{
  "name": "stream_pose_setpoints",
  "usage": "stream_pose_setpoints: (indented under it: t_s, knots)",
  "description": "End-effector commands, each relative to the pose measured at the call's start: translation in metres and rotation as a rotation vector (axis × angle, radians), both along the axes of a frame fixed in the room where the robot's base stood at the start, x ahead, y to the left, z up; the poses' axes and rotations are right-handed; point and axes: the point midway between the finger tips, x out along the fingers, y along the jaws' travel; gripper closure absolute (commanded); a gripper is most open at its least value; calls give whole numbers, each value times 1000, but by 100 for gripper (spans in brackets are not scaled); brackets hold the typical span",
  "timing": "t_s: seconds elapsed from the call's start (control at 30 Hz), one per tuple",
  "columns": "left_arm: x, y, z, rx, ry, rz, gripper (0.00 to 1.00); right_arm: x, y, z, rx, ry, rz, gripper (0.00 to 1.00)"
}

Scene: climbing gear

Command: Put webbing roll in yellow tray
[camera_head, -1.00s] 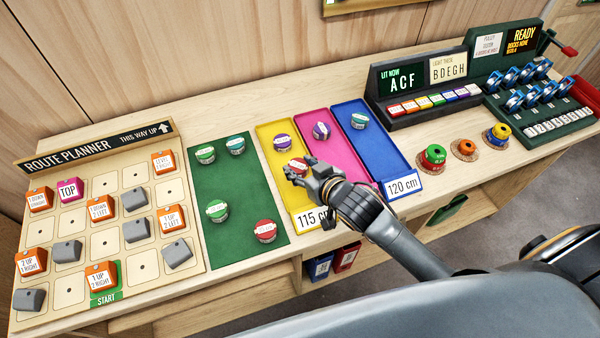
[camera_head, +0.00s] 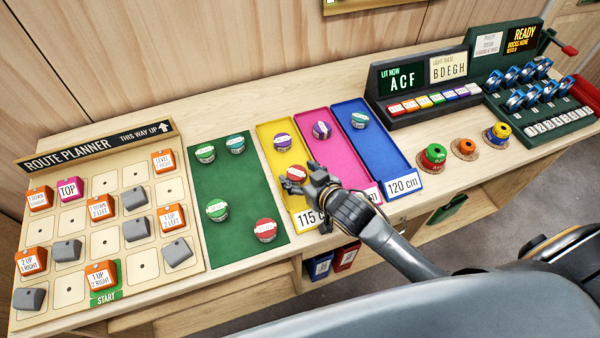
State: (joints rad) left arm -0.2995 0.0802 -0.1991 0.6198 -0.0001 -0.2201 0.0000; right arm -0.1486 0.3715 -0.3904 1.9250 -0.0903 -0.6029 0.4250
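The yellow tray (camera_head: 266,131) lies on the bench between the green mat and the magenta tray. A purple-and-white webbing roll (camera_head: 282,141) sits in its upper part. A red-and-white webbing roll (camera_head: 297,173) is in the yellow tray lower down, partly hidden by my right gripper. My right gripper (camera_head: 302,178) is just to the lower right of the red roll, low over the tray, with its fingers spread apart. Whether a finger still touches the roll cannot be told. My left gripper is not in view.
The green mat (camera_head: 240,195) bears several rolls. The magenta tray (camera_head: 335,165) and blue tray (camera_head: 378,150) each hold one roll. A route planner board (camera_head: 130,260) is at left. Round stands with coloured pieces and the control panels (camera_head: 420,90) are at right.

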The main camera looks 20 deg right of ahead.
Motion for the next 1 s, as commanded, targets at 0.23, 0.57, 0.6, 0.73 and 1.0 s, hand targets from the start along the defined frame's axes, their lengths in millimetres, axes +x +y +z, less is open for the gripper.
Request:
stream_pose_setpoints:
  t_s: [0.23, 0.57, 0.6, 0.73, 1.0]
  knots:
    - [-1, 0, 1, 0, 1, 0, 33, -1, 0, 4, 0, -1, 1, 33]
    - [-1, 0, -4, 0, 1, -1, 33, -48, -12, 27, 0, 2, 1, 33]
    - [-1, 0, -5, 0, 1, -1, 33, -56, -13, 31, 0, 2, 1, 33]
    - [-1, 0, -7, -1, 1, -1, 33, -78, -19, 43, 0, 2, 1, 33]
    - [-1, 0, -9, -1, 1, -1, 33, -101, -25, 58, -1, 1, 0, 33]
